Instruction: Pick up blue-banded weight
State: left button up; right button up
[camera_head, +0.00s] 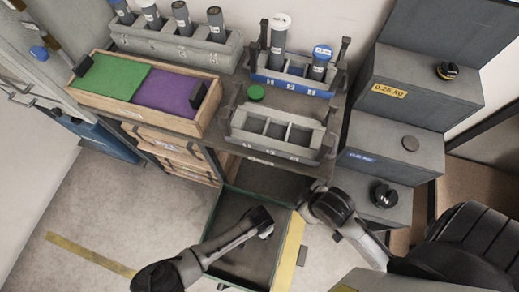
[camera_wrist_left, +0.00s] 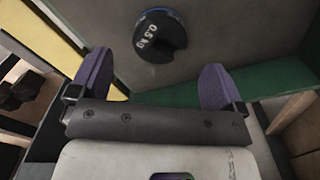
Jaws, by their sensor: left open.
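A dark round weight (camera_wrist_left: 160,36) marked "0.5 kg" lies on a grey floor inside a green-edged tray, seen in the left wrist view. In the head view my left gripper (camera_head: 265,222) is over the green-rimmed tray (camera_head: 213,225), where the weight is not visible. My right gripper (camera_head: 328,207) is at the tray's right side; its jaws are unclear.
A bench above the tray holds a grey rack (camera_head: 240,135), a blue rack (camera_head: 262,78) and a wooden box (camera_head: 128,120).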

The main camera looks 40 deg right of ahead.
pick_arm(q)
notch_tip(320, 180, down, 5)
jog(key=b, duration=0.3)
jog(key=shift+a, duration=0.15)
jog(key=c, duration=1.3)
